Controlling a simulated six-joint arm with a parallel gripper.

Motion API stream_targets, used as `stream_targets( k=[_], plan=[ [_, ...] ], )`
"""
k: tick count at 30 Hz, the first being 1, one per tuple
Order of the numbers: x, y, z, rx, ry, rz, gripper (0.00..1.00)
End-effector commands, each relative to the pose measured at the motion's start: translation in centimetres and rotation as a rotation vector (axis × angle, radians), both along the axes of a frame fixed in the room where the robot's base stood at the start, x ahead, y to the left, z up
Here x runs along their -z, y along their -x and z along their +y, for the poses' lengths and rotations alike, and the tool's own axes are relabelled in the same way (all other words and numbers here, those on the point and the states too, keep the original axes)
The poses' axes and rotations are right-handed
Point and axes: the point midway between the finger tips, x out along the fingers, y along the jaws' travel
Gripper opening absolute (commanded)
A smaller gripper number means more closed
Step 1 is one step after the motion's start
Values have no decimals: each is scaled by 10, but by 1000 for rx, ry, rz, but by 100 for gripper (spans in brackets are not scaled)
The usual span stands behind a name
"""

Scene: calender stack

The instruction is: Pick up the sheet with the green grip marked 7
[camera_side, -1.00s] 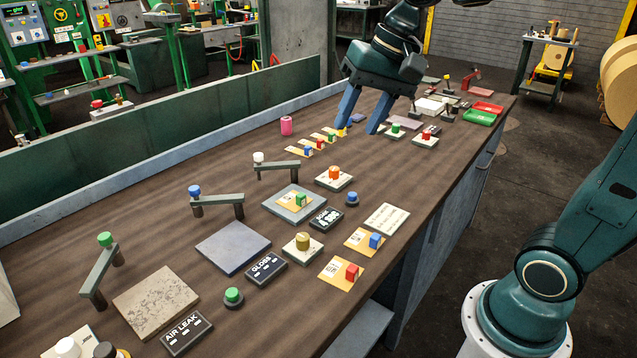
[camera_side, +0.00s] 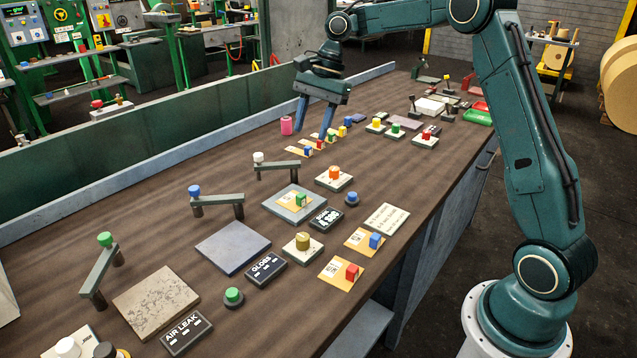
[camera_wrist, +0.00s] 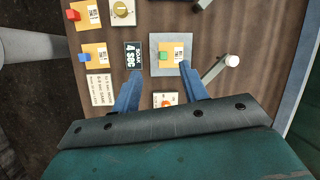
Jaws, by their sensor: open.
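An orange sheet with a green grip (camera_side: 300,199) lies on a blue-grey pad (camera_side: 279,211) mid-table; it also shows in the wrist view (camera_wrist: 163,54). I cannot read a 7 on either. My gripper (camera_side: 312,134) is open and empty, close to that back row in the side view; its height above the table is hard to tell.
Orange sheets with a blue grip (camera_side: 375,240) and a red grip (camera_side: 351,271) lie nearer the front edge. A dark SOAK sign (camera_wrist: 133,55) lies beside the pad. A lever with a white knob (camera_side: 258,157) and an orange knob (camera_side: 334,173) stand near the pad.

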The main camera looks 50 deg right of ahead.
Motion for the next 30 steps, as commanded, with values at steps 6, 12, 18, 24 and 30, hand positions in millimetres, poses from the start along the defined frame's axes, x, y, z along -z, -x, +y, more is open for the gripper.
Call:
stream_targets(
  k=[6,12,18,24,30],
  plan=[
    [38,-18,-27,130,-35,98,44],
    [54,-23,-39,190,-48,143,44],
    [57,-24,-41,200,-49,150,44],
    [60,-24,-38,198,-51,149,44],
    [70,-24,-33,199,-54,152,44]
  ],
)
